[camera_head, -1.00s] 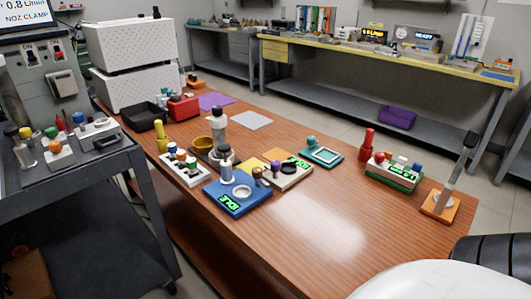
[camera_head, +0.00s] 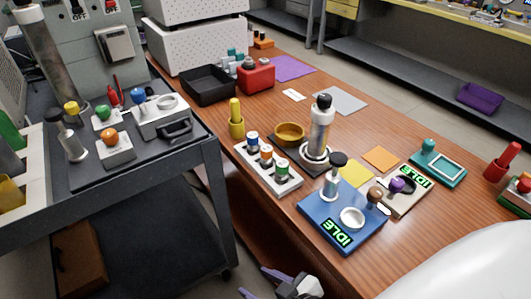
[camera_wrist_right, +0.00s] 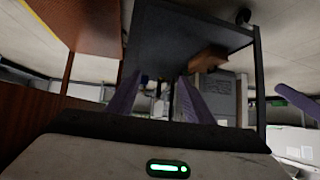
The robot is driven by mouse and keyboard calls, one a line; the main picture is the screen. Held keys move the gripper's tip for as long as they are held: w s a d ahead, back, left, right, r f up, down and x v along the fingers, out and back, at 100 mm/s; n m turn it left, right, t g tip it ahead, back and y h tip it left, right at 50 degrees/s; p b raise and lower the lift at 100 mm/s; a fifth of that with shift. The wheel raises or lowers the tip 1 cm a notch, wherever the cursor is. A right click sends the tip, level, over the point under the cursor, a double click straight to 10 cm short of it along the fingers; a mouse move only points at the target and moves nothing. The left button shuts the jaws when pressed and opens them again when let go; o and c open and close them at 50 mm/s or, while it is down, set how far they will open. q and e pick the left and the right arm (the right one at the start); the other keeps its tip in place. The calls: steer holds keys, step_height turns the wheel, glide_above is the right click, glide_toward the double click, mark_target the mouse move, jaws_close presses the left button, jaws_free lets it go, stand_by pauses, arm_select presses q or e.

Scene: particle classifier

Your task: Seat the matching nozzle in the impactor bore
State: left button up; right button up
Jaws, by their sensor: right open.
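A white rack (camera_head: 286,187) holds small nozzle-like pieces with a blue (camera_head: 252,137), an orange (camera_head: 266,152) and a green (camera_head: 282,167) band. Right of it stands a silver upright cylinder with a black cap (camera_head: 320,125); whether this is the impactor is unclear. A blue device (camera_head: 318,222) reads IDLE and carries a ring and a dark-topped post. My right gripper (camera_head: 262,283) is low at the bottom edge, below and in front of the table edge. It is open and empty, its purple fingers (camera_wrist_right: 160,103) apart in the wrist view. My left gripper is not seen.
A dark cart (camera_head: 195,155) with bottles and coloured knobs stands at the left. A black tray (camera_head: 207,88), red box (camera_head: 257,75), mustard bowl (camera_head: 290,134) and teal frame (camera_head: 440,168) are on the wooden table.

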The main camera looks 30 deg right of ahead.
steer(key=w+a+r+n+t+y, duration=0.35)
steer(key=w+r, duration=0.35)
steer(key=r, duration=0.4)
steer(key=w+a+r+n+t+y, duration=0.35)
steer(key=w+r, duration=0.25)
steer(key=r, duration=0.5)
steer(key=s+a+r+n+g+y+p, duration=0.2)
steer(key=s+a+r+n+g+y, duration=0.1)
steer(key=a+r+n+g+y, duration=0.7)
steer(key=n+g+h+p, duration=0.1)
steer(key=n+g+h, duration=0.6)
steer(key=h, duration=1.4)
glide_above(282, 163)
steer(key=shift+n+t, duration=0.4)
steer(key=shift+n, duration=0.1)
step_height(282, 163, down, 7)
steer(key=shift+s+a+r, duration=0.1)
steer(key=shift+s+a, duration=0.05)
steer(key=shift+d+f, duration=0.2)
steer(key=shift+f, duration=2.75)
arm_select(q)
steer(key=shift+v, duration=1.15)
arm_select(e)
steer(key=c, duration=1.2)
